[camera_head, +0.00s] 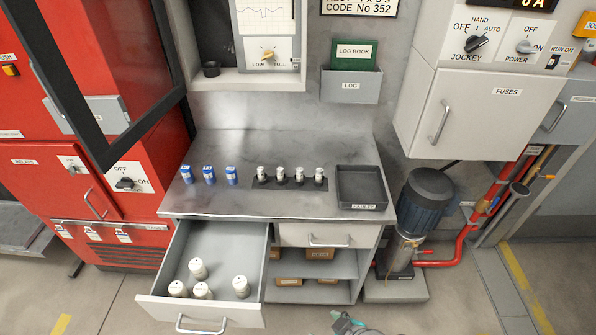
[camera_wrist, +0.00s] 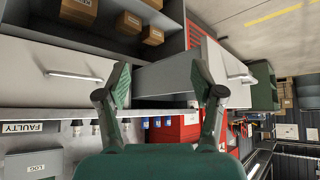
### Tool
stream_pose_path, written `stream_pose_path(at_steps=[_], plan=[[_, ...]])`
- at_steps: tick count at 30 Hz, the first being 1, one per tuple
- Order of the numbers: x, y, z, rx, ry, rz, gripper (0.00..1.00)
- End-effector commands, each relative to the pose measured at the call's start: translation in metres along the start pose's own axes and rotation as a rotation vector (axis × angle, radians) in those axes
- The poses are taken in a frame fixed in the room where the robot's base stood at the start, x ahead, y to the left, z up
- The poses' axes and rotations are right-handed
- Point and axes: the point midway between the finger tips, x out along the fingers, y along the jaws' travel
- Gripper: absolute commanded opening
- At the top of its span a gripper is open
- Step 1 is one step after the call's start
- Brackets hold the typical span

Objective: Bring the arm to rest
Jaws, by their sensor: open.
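My gripper (camera_wrist: 160,80) is open in the wrist view, with its two green-padded fingers spread apart and nothing between them. In the head view only a small teal part of my gripper (camera_head: 349,324) shows at the bottom edge, in front of the workbench, and the rest is cut off. The wrist view is turned on its side or upside down, and shows the open drawer (camera_wrist: 165,78) beyond the fingers. I cannot tell the exact gap between the gripper and the bench.
The left drawer (camera_head: 207,306) stands pulled out with several white cylinders inside. The bench top (camera_head: 290,204) holds blue boxes, a row of fuses and a black tray (camera_head: 361,185). A pump (camera_head: 421,205) stands at the right. Floor (camera_head: 440,318) is clear at front right.

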Motion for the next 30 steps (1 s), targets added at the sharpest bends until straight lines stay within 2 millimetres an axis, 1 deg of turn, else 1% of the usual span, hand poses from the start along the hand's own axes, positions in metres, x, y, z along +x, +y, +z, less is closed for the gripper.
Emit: stream_pose_path(at_steps=[1,5,8,11,15,17,22,26,27,30], plan=[[-0.003,-0.004,0.016,0.037,0.007,0.03,0.67],[-0.013,-0.007,0.044,0.13,0.052,0.125,0.67],[-0.026,-0.009,0.065,0.191,0.09,0.197,0.67],[-0.043,-0.013,0.083,0.246,0.13,0.267,0.67],[-0.071,-0.02,0.105,0.308,0.191,0.358,0.67],[-0.084,-0.024,0.114,0.331,0.218,0.393,0.67],[-0.128,-0.037,0.131,0.381,0.304,0.486,0.67],[-0.165,-0.049,0.138,0.406,0.378,0.543,0.67],[-0.177,-0.053,0.139,0.412,0.4,0.557,0.67],[-0.205,-0.064,0.138,0.422,0.458,0.587,0.67]])
